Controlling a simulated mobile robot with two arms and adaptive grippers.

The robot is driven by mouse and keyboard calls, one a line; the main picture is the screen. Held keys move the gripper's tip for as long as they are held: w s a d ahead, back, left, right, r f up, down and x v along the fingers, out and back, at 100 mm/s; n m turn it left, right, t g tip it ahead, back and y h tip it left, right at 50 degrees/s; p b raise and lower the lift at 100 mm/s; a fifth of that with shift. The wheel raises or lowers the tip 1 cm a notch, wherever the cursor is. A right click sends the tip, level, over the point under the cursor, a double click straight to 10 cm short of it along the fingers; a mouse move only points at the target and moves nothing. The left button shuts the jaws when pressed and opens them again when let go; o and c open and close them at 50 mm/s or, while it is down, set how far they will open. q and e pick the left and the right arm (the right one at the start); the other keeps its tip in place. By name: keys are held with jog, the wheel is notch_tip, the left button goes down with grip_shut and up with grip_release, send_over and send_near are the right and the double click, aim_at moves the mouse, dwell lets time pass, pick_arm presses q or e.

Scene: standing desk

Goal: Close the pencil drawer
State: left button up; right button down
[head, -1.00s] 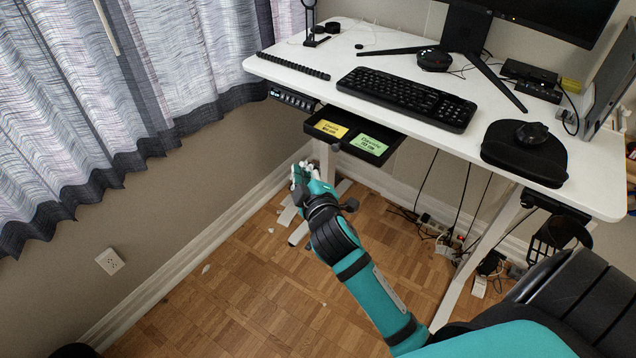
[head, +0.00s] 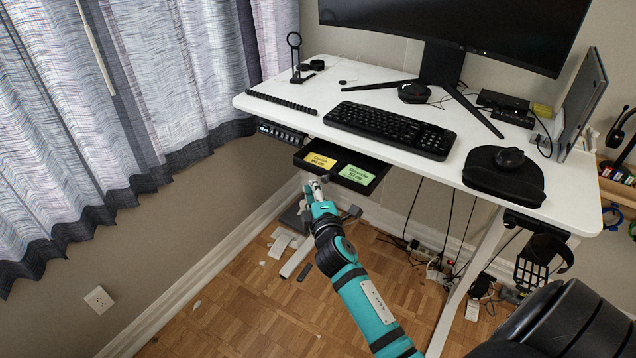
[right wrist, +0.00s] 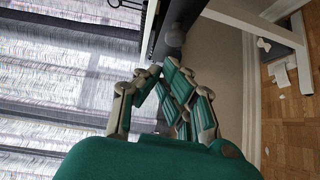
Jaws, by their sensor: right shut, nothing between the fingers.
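The pencil drawer (head: 350,178) is a black tray under the left half of the white desk. It is pulled out, with a yellow note (head: 320,160) and a green note (head: 356,174) lying in it. My right gripper (head: 315,186) is at the drawer's front edge, just below the yellow note's side. In the right wrist view its fingertips (right wrist: 157,70) are together and empty, close to a dark edge (right wrist: 172,40). I cannot tell whether they touch the drawer front. My left gripper is not in view.
The white desktop (head: 290,125) above holds a keyboard (head: 390,128), a mouse on a black pad (head: 487,183) and a monitor. A control panel (head: 283,132) is left of the drawer. Desk legs and cables stand below. Curtains hang at the left.

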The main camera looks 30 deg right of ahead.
aim_at(343, 167)
jog(key=shift+w+d, duration=0.35)
jog(key=shift+d, duration=0.5)
jog(key=w+d, duration=0.1)
jog(key=d, duration=0.3)
jog(key=w+d, duration=0.2)
jog(key=d, duration=0.2)
jog(key=w+d, duration=0.2)
jog(key=d, duration=0.2)
jog(key=shift+b, duration=0.3)
jog(key=shift+a+f, duration=0.1)
jog(key=shift+a, duration=0.05)
